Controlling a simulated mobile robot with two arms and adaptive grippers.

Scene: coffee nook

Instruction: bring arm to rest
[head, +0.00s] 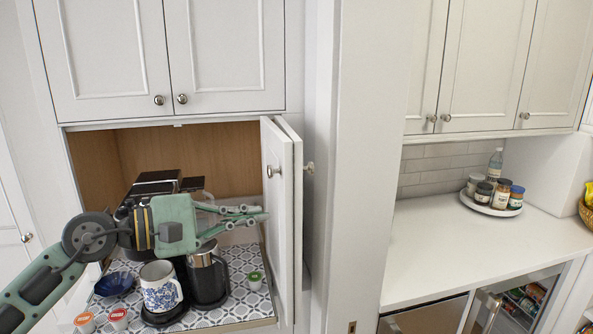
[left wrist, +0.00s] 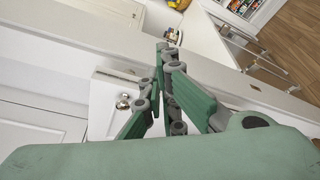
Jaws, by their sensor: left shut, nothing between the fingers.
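My left arm comes in from the left in the head view. My left gripper (head: 262,214) is shut and empty, its fingertips pointing right at the folded white cabinet door (head: 283,240). Whether they touch the door cannot be told. In the left wrist view the green fingers of my left gripper (left wrist: 165,50) meet at their tips, with a round door knob (left wrist: 123,101) beside them. The gripper is in front of and above the coffee nook, over a black carafe (head: 207,279) and a patterned mug (head: 160,287). My right gripper is not in view.
A coffee machine (head: 157,183) stands in the nook, partly hidden by my arm. A blue bowl (head: 114,284) and several coffee pods, one green-topped (head: 255,279), are on the patterned surface. A white counter (head: 470,245) with jars on a round tray (head: 468,200) is at right.

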